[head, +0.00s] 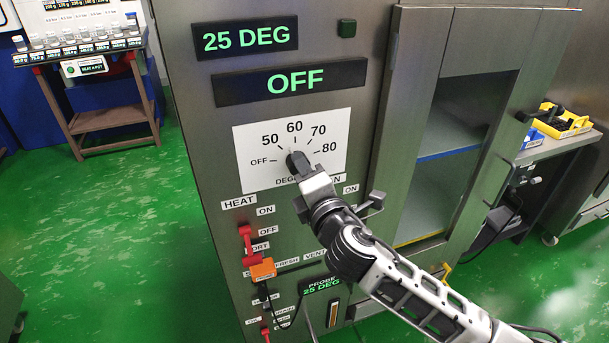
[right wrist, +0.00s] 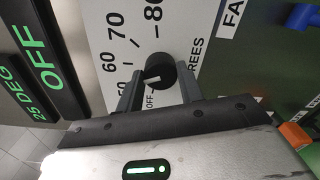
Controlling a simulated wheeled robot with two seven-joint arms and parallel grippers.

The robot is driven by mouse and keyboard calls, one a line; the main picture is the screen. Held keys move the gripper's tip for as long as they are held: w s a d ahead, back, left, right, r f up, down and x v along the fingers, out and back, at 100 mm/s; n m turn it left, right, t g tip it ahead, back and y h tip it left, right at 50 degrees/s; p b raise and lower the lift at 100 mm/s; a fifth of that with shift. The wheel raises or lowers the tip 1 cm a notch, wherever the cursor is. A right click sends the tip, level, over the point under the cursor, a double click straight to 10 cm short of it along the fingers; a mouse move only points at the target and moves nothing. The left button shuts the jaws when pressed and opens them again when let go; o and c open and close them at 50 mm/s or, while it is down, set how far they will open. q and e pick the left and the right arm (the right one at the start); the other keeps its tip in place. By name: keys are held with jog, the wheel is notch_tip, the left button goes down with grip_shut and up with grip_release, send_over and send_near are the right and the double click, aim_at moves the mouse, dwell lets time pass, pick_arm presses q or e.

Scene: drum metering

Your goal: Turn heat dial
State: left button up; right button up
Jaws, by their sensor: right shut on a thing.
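The heat dial is a dark round knob (head: 293,158) on a white scale plate (head: 335,125) marked OFF, 50, 60, 70 and 80. My right gripper (head: 299,166) reaches it from the lower right and hides part of it. In the right wrist view the two fingers stand on either side of the knob (right wrist: 161,72), shut on it. The displays above read 25 DEG (head: 244,38) and OFF (head: 292,81). My left gripper is out of view.
Red switch handles (head: 246,243) and an orange block (head: 263,269) sit below the dial. A small cart (head: 110,118) stands at the left on open green floor.

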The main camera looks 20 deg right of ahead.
jog(key=shift+f+m, duration=0.2)
jog(key=shift+m, duration=5.9)
jog(key=o, duration=1)
jog(key=shift+s, duration=0.1)
